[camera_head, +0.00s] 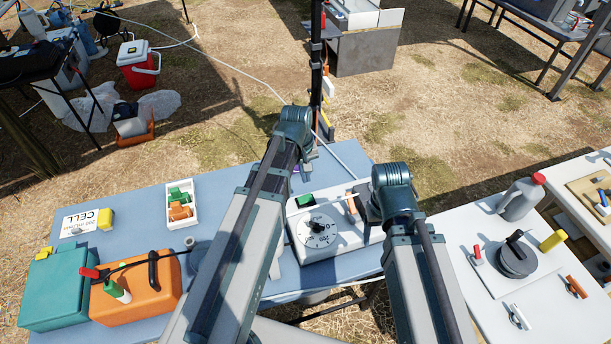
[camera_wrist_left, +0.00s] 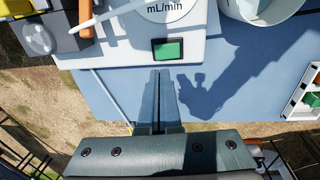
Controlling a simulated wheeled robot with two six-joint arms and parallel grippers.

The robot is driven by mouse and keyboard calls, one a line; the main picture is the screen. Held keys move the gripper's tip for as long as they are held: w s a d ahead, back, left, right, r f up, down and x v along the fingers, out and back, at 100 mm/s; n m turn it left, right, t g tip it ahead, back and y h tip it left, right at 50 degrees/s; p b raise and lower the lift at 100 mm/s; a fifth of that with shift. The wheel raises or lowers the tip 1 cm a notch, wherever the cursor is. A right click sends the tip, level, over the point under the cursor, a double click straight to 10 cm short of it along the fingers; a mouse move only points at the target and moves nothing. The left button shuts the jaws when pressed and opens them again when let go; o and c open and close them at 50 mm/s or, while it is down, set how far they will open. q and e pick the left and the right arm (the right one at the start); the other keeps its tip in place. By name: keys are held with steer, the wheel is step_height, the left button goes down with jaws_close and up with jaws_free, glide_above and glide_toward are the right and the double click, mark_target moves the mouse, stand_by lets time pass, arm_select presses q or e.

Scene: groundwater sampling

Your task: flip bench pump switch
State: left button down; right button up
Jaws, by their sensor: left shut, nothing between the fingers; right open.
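The bench pump (camera_head: 338,243) is a white box on the blue table, with a round dial (camera_head: 318,230) on its face. A green switch (camera_head: 305,200) in a dark frame sits near its far left corner. In the left wrist view the switch (camera_wrist_left: 167,49) is beside the "mL/min" dial edge. My left gripper (camera_wrist_left: 160,76) is shut and empty, its tips just short of the switch near the pump's edge; contact is not visible. My right gripper (camera_head: 391,185) is open, over the pump's right side; its fingers are mostly hidden by the wrist.
The pump's grey head (camera_head: 363,208) stands at its right end. A white bucket (camera_wrist_left: 262,8) is beside the pump. A white tray (camera_head: 195,218) of green and orange pieces, an orange case (camera_head: 150,300) and a teal case (camera_head: 55,285) are left. A white table (camera_head: 460,215) stands right.

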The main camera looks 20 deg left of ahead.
arm_select(q)
step_height(320, 180, up, 6)
steer(key=f+p, duration=0.1)
steer(key=p, duration=0.3)
glide_above(309, 197)
steer(key=a, duration=0.1)
steer(key=shift+s+r, duration=0.2)
steer(key=shift+s, duration=0.1)
steer(key=shift+h, duration=0.5)
steer(key=f+b, duration=0.6)
steer(key=b, duration=0.1)
steer(key=f+b, duration=0.6)
steer(key=f, duration=0.1)
steer(key=shift+w+d+f+b, duration=0.1)
steer(key=shift+d+f+b, duration=0.1)
steer(key=shift+f+b, duration=0.15)
steer(key=shift+w+f, duration=0.1)
